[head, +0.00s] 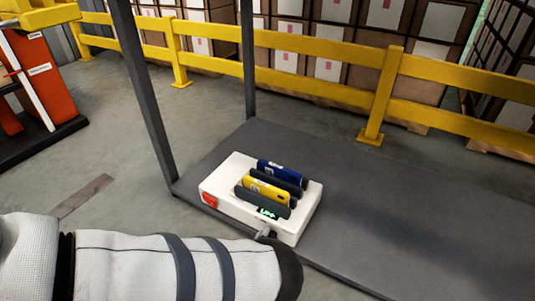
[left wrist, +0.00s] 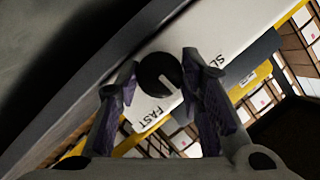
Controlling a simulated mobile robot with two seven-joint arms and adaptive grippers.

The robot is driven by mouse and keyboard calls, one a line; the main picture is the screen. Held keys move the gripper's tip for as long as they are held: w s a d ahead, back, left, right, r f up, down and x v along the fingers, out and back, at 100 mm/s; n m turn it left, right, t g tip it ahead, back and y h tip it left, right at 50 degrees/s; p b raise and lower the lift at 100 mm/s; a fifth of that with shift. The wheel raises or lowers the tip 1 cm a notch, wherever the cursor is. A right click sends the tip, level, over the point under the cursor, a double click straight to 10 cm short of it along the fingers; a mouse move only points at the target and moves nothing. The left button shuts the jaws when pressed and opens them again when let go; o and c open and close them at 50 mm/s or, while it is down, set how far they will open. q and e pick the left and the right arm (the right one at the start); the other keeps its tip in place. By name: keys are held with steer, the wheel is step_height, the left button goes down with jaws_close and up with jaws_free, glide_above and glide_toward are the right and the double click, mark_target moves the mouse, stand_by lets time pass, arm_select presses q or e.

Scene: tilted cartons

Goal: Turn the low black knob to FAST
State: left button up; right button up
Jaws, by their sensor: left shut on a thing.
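The low black knob (left wrist: 158,74) sits on the white front face of the device, between my fingers in the left wrist view. Its white mark points down and to the right, between the words FAST (left wrist: 152,118) and SLOW, the latter partly covered by a finger. My left gripper (left wrist: 160,64) is shut on the knob, one finger on each side. In the head view the white device (head: 232,205) lies on the grey platform. My left arm covers most of the gripper there, and the knob is hidden. My right gripper is not in view.
A dark post (head: 145,90) stands behind left. The platform (head: 400,220) is clear to the right.

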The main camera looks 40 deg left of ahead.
arm_select(q)
steer(key=shift+f+m+t+y, duration=0.1)
steer(key=shift+m+t+y, duration=0.35)
steer(key=shift+m, duration=0.85)
steer(key=shift+f+m+t+y, duration=0.15)
steer(key=shift+m+y, duration=0.6)
steer(key=shift+m, duration=0.55)
steer(key=shift+r+m+t+y, duration=0.1)
steer(key=shift+m+t+y, duration=0.35)
steer(key=shift+m, duration=0.85)
steer(key=shift+d, duration=0.1)
steer(key=o, duration=1.2)
steer(key=shift+c, duration=0.2)
steer(key=v, duration=1.2)
steer(key=shift+w+d, duration=0.1)
